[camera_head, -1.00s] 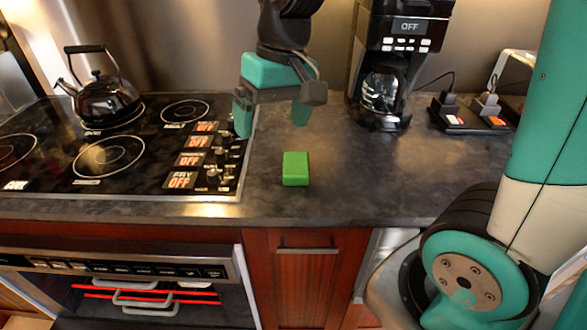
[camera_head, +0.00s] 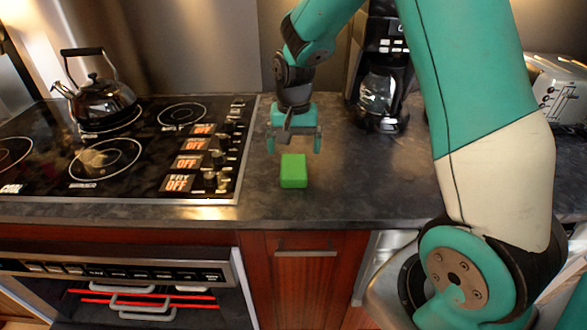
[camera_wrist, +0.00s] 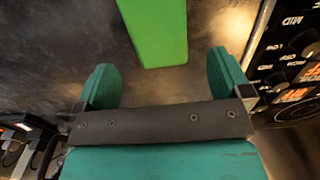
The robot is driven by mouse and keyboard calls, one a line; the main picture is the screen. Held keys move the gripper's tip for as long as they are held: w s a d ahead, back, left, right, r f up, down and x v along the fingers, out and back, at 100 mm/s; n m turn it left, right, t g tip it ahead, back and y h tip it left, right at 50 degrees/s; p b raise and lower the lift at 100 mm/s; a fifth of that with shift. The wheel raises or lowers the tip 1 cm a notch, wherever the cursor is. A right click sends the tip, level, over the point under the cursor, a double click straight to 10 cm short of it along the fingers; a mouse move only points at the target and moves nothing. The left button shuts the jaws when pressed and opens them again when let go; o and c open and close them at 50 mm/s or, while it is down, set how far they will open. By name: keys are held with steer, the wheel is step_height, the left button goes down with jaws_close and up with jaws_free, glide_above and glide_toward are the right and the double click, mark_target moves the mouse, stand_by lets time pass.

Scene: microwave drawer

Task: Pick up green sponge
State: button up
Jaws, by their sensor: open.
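The green sponge (camera_head: 293,171) is a small block lying on the dark countertop, right of the stove. My gripper (camera_head: 294,145) is just behind and above the sponge, pointing down, with its fingers apart and nothing between them. In the wrist view the sponge (camera_wrist: 158,30) is at the top, beyond the fingertips and roughly in line with the gap of the open gripper (camera_wrist: 163,75). The sponge's far end is cut off by that view's edge.
The stove (camera_head: 140,150) with its knobs lies close to the left, and a black kettle (camera_head: 100,100) stands on it. A coffee maker (camera_head: 380,90) stands behind to the right. A toaster (camera_head: 560,95) is at far right. The countertop (camera_head: 370,175) right of the sponge is clear.

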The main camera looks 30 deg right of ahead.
mark_target(294, 163)
steer(key=f, duration=0.3)
steer(key=f+p, duration=0.1)
steer(key=f, duration=0.1)
steer(key=shift+s+a+f, duration=0.2)
steer(key=shift+s+f, duration=0.05)
steer(key=shift+f, duration=0.05)
steer(key=shift+c, duration=0.4)
steer(key=c, duration=1)
step_height(294, 163, up, 20)
steer(key=shift+r+b, duration=0.1)
steer(key=shift+b, duration=0.4)
